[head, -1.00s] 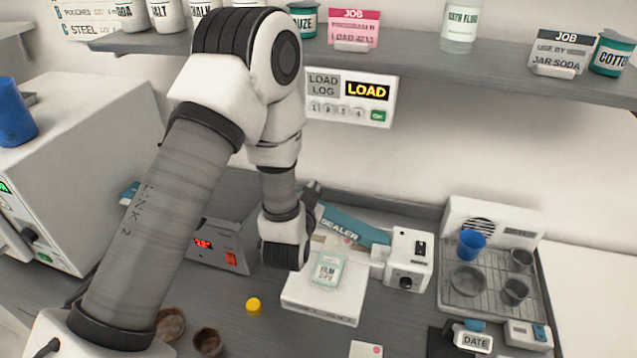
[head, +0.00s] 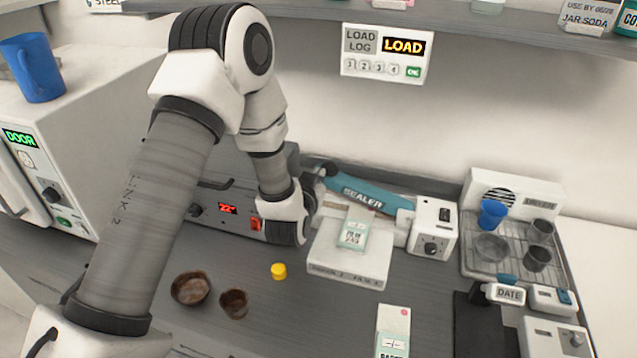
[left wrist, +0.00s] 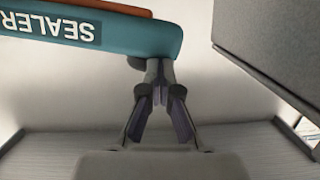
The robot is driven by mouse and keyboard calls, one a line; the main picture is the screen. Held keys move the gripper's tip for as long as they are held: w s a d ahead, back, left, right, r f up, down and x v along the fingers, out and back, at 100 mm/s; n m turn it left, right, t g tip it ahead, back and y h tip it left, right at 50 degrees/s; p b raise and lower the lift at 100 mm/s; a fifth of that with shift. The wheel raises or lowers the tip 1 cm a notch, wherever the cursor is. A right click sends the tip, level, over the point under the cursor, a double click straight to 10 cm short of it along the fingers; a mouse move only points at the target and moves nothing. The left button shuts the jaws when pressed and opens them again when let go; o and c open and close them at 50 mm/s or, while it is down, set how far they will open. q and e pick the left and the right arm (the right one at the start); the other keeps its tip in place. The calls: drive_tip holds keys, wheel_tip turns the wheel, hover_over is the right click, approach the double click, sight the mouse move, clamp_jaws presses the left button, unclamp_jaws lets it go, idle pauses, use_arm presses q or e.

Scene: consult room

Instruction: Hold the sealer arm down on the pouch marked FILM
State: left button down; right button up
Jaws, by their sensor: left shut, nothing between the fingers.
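The sealer arm (head: 368,194) is teal with a SEALER label. It is raised and slants from its hinge by the white control box (head: 433,228) up to the left. The pouch (head: 355,229), pale with a green band, lies on the white sealer base (head: 347,267) below the arm; its print is hard to read. My left gripper (head: 326,168) is at the arm's free end, its fingers partly hidden by my wrist. In the left wrist view the fingers (left wrist: 158,78) are shut and empty, with tips at the teal arm's edge. I cannot tell whether they touch. My right gripper is not in view.
A grey box with a red display (head: 228,208) stands behind my left wrist. A yellow cap (head: 279,271) and two brown bowls (head: 191,288) lie in front. A rack with cups (head: 538,258) and a DATE stamp (head: 505,293) are at right.

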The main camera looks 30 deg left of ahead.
use_arm(q)
drive_tip(key=shift+n, duration=0.3)
drive_tip(key=f+b, duration=0.1)
drive_tip(key=f, duration=0.1)
drive_tip(key=f+b, duration=0.1)
drive_tip(key=f, duration=0.1)
drive_tip(key=shift+w+a, duration=0.15)
drive_tip(key=shift+a, duration=0.25)
drive_tip(key=shift+f, duration=0.15)
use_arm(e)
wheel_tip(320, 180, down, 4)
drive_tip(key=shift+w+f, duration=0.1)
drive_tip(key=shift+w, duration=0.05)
use_arm(q)
drive_tip(key=shift+r, duration=0.25)
idle(1.8)
